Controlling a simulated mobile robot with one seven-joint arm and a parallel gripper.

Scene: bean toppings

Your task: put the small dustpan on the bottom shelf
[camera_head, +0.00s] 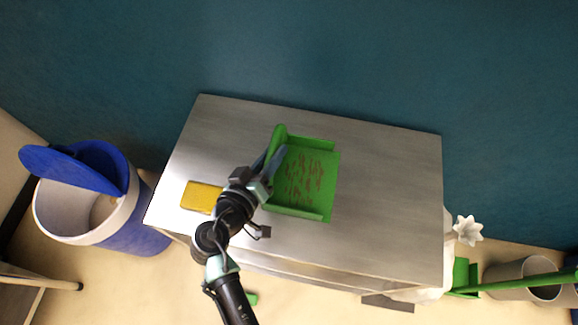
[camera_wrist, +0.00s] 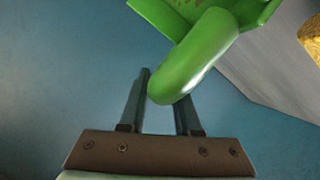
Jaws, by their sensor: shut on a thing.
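The small green dustpan (camera_head: 318,205) shows over the metal table top in the head view, with brown bits scattered in its pan. My gripper (camera_head: 270,166) reaches its left side from the lower left. In the wrist view, the rounded end of the dustpan's green handle (camera_wrist: 190,68) lies between the two fingers of my gripper (camera_wrist: 160,92), which is shut on it. I cannot tell whether the pan touches the table.
A yellow sponge-like block (camera_head: 201,196) lies on the metal table (camera_head: 390,190), left of my arm. A blue and white bin (camera_head: 85,212) with its lid open stands left. At lower right are a white flower-shaped thing (camera_head: 467,230), a green long-handled tool (camera_head: 510,285) and a grey bin (camera_head: 505,272).

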